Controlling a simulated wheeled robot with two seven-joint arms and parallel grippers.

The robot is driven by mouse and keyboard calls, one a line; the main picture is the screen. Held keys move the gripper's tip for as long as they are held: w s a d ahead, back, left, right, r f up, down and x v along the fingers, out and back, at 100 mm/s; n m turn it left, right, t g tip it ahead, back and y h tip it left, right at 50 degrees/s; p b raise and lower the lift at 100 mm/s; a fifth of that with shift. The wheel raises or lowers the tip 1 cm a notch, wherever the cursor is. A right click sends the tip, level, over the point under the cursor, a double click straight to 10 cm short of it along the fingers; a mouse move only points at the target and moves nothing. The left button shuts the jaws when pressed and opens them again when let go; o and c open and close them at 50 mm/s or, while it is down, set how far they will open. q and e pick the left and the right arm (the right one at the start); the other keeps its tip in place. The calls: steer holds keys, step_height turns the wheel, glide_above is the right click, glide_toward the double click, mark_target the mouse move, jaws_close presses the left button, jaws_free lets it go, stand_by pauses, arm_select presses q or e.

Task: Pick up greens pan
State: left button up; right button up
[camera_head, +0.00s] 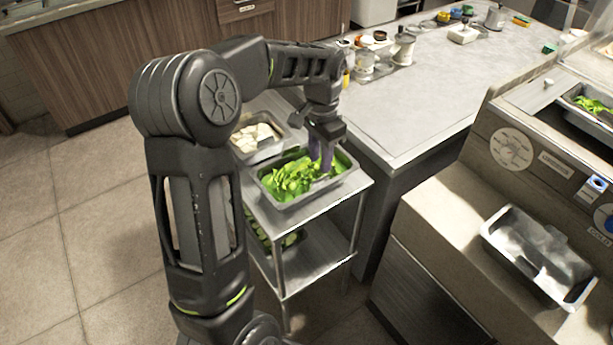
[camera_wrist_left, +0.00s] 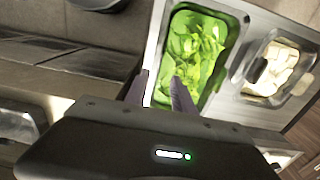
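The greens pan (camera_head: 320,192) is a grey metal pan of bright leafy greens (camera_head: 288,178) on the top shelf of a metal cart. In the left wrist view the greens (camera_wrist_left: 197,48) fill the pan above the fingertips. My left gripper (camera_head: 321,155) points down at the pan's right side, with its purple fingers apart. In the left wrist view, one finger of the left gripper (camera_wrist_left: 158,82) overlaps the greens and the other shows just outside the pan's edge. I cannot tell whether the fingers touch the rim. My right gripper is out of view.
A pan of white pieces (camera_head: 258,135) sits beside the greens on the cart, and green slices (camera_head: 262,232) sit on the lower shelf. A grey counter (camera_head: 420,110) stands close on the right. An empty-looking metal pan (camera_head: 535,255) rests on the ledge at far right.

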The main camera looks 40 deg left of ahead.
mark_target(320, 179)
arm_select(q)
steer(key=shift+f, duration=1.3)
steer(key=shift+f+p, duration=0.3)
steer(key=shift+p, duration=0.05)
step_height(320, 179, down, 5)
steer(key=shift+r+p, duration=0.2)
steer(key=shift+p, duration=0.4)
steer(key=shift+d, duration=0.1)
steer(key=shift+c, duration=0.3)
jaws_close()
